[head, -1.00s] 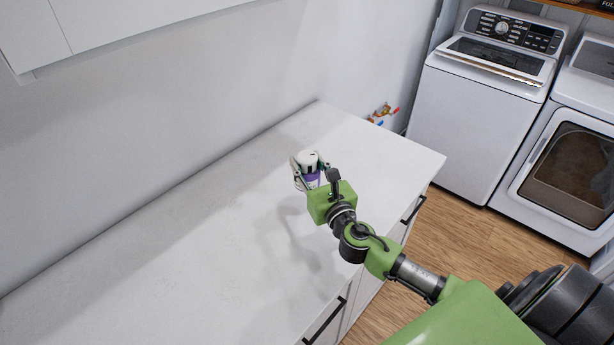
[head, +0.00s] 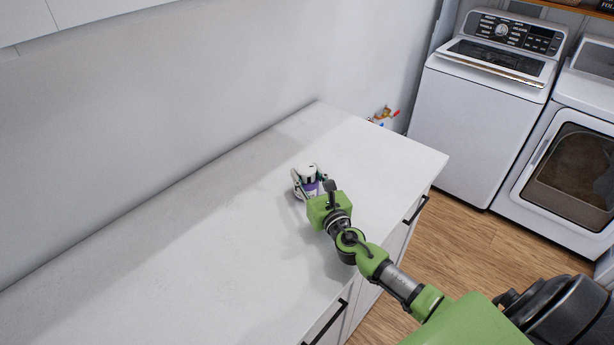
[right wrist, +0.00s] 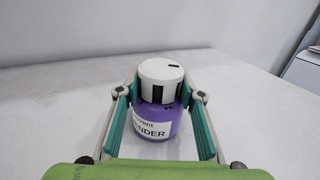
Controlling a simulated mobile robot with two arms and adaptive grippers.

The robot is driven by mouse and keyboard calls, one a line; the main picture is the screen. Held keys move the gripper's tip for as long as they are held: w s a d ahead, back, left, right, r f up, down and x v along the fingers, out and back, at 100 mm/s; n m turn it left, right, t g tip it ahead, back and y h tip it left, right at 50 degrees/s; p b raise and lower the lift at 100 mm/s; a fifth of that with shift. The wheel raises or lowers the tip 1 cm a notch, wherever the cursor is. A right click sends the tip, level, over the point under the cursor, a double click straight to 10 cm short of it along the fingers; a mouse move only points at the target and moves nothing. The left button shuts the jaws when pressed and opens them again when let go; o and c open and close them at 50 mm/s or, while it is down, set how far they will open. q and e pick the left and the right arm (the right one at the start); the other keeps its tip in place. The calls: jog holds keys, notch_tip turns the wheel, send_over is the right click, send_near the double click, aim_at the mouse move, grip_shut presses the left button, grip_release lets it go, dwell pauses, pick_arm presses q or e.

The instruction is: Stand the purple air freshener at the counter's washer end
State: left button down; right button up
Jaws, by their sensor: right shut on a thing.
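The purple air freshener (right wrist: 153,118) has a white cap and a white label ending in "NDER". It is upright between the fingers of my right gripper (right wrist: 160,105), which is shut on it. In the head view the air freshener (head: 309,184) is partly hidden by my right gripper (head: 310,185). It is over the white counter (head: 385,155), toward the end nearest the washer (head: 475,125). Whether its base touches the counter is hidden. My left gripper is not in view.
The counter top around the air freshener is bare. A wall runs along the counter's back edge. The dryer (head: 565,180) stands right of the washer. Small colourful items (head: 384,115) show beyond the counter's far end. Wooden floor lies to the right.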

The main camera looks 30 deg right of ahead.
jog(key=shift+f, duration=0.1)
jog(key=o, duration=1.2)
jog(key=shift+c, duration=0.2)
jog(key=shift+r, duration=0.25)
jog(key=s, duration=0.3)
jog(key=s+a+b, duration=0.1)
jog(key=s, duration=0.7)
jog(key=shift+a+f+b, duration=0.2)
jog(key=shift+b, duration=0.1)
jog(key=shift+s+r, duration=0.1)
jog(key=shift+s, duration=0.4)
jog(key=shift+a, duration=0.1)
